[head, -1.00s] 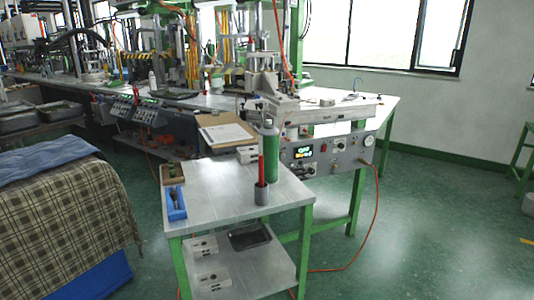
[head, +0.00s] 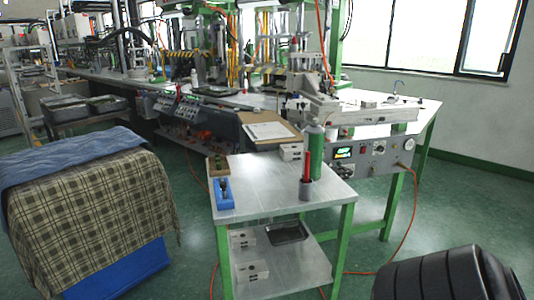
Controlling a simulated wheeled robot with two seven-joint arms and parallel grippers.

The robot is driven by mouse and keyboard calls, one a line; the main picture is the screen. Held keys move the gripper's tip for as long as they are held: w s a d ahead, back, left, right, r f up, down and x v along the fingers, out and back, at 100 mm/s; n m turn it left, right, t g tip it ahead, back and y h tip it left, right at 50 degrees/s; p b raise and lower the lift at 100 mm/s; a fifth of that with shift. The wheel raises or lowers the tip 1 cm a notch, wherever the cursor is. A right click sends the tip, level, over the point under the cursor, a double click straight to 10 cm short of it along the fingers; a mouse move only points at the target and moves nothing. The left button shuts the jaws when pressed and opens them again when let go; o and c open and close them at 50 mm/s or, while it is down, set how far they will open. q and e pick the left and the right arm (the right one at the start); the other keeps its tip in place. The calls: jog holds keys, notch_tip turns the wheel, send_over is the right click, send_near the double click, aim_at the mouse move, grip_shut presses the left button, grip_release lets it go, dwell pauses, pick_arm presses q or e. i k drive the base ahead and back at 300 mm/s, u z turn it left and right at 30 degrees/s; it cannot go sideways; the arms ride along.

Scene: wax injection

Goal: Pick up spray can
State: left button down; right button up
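The green spray can (head: 316,160) with a pale grey top stands upright on the small green-legged table (head: 265,187), near its back right. A grey cup (head: 305,190) holding a red stick (head: 307,165) stands in front of it and hides a little of its lower part. Neither of my grippers shows in the head view, so I cannot tell how they stand to the can.
A blue tray (head: 223,199) and a brown tray (head: 218,167) lie at the table's left edge. White boxes (head: 252,271) and a black tray (head: 287,232) sit on its lower shelf. A workbench with a control panel (head: 375,152) stands behind. Floor is open in front.

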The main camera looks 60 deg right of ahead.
aim_at(314, 135)
jog(key=i, duration=2.3)
jog(key=z, duration=2.9)
